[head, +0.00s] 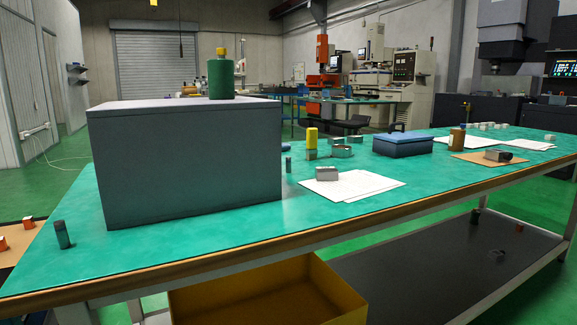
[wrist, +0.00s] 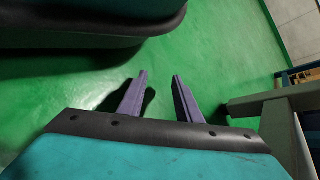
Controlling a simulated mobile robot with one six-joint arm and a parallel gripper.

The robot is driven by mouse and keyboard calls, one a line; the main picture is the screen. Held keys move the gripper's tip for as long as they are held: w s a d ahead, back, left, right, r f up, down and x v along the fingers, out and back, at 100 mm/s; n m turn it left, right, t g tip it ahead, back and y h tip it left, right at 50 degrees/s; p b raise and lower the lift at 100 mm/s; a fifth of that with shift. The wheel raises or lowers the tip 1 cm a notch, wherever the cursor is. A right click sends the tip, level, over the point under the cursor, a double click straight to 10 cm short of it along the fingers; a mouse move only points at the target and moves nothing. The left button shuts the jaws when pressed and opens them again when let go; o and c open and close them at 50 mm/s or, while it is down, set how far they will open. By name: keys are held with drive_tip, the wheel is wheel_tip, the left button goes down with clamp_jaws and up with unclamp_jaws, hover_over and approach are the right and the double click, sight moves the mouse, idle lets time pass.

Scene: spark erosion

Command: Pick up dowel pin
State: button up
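A small dark grey upright cylinder (head: 62,235) stands near the left end of the green table (head: 240,232). It looks like a dowel pin. A similar small grey cylinder (head: 288,164) stands just right of the large grey box. I cannot tell for sure which one is the dowel pin. My gripper (wrist: 160,79) shows only in the wrist view, its two purple fingers apart with nothing between them. Green floor lies beyond its fingertips. No pin shows in the wrist view, and the gripper is out of the head view.
A large grey box (head: 190,165) stands on the table's left part with a green bottle (head: 222,80) on top. A yellow bin (head: 265,295) sits below.

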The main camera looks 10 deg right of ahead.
drive_tip(key=shift+o, duration=0.4)
drive_tip(key=shift+r, duration=0.1)
drive_tip(key=shift+d+r+p, duration=0.2)
drive_tip(key=shift+r+p, duration=0.65)
drive_tip(key=shift+p, duration=0.4)
drive_tip(key=s+d+r+n+h+p, duration=0.1)
drive_tip(key=d+r+h+p, duration=0.2)
drive_tip(key=r+p, duration=1.3)
drive_tip(key=s+d+r+n+t+h+p, duration=0.1)
drive_tip(key=d+r+h+p, duration=0.2)
drive_tip(key=d+r+p, duration=0.4)
drive_tip(key=s+d+r+h+p, duration=0.1)
drive_tip(key=d+r+p, duration=0.4)
drive_tip(key=r+p, duration=2)
drive_tip(key=shift+n+t+h+p, duration=0.35)
drive_tip(key=shift+h+p, duration=0.55)
drive_tip(key=shift+p, duration=5.4)
drive_tip(key=shift+s, duration=0.1)
